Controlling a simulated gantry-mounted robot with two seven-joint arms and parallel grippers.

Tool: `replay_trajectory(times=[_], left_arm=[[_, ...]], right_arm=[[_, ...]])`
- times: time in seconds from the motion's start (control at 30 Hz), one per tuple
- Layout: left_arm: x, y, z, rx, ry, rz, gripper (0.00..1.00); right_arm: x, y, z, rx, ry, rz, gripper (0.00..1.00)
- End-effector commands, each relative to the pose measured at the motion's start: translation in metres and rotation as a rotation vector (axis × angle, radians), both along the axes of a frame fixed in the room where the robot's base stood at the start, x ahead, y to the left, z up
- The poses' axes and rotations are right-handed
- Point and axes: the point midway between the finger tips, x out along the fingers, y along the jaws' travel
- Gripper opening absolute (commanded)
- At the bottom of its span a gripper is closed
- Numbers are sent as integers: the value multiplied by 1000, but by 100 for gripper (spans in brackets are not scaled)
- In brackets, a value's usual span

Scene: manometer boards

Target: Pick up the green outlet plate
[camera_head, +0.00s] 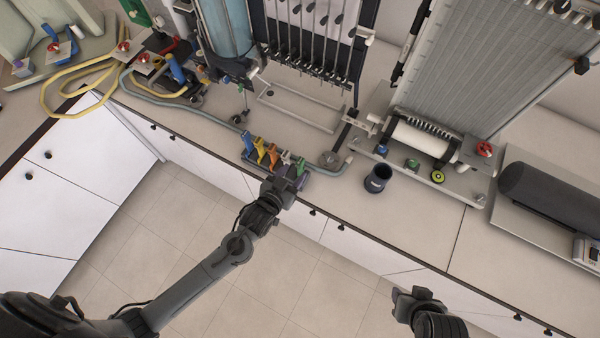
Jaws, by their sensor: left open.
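A row of small coloured pieces stands at the counter's front edge: blue, yellow, orange and, at the right end, a small green piece (299,164). I cannot tell surely whether this green piece is the outlet plate. My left gripper (287,177) is open right in front of the row's right end and partly covers it. I cannot tell whether it touches anything. My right gripper (418,294) is at the lower right, over the floor and away from the row. Its fingers are too unclear to read.
A dark cup (377,178) stands right of the row. Behind are a manometer board (308,40) and a large inclined tube board (480,60). A green-knobbed fitting (412,163) lies on the latter's base. Yellow hose (62,113) and valves crowd the left. A dark cylinder (550,198) is at right.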

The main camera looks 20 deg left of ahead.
Motion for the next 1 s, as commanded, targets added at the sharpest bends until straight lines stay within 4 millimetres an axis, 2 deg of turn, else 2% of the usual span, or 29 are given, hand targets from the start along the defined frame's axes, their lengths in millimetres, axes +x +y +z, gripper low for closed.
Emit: replay_trajectory(times=[0.27, 0.6, 0.77, 1.0], left_arm=[[12, -1, -6, -1, -1, 0, 51], [46, -4, -18, -2, -2, -1, 51], [53, -4, -19, -1, 0, 0, 51], [54, -4, -17, -1, 1, -1, 51]], right_arm=[[0, 0, -13, 1, -1, -1, 43], [0, 2, -49, 9, 0, -6, 43], [0, 3, -54, 11, 1, -8, 43], [0, 3, -53, 11, 1, -7, 43]])
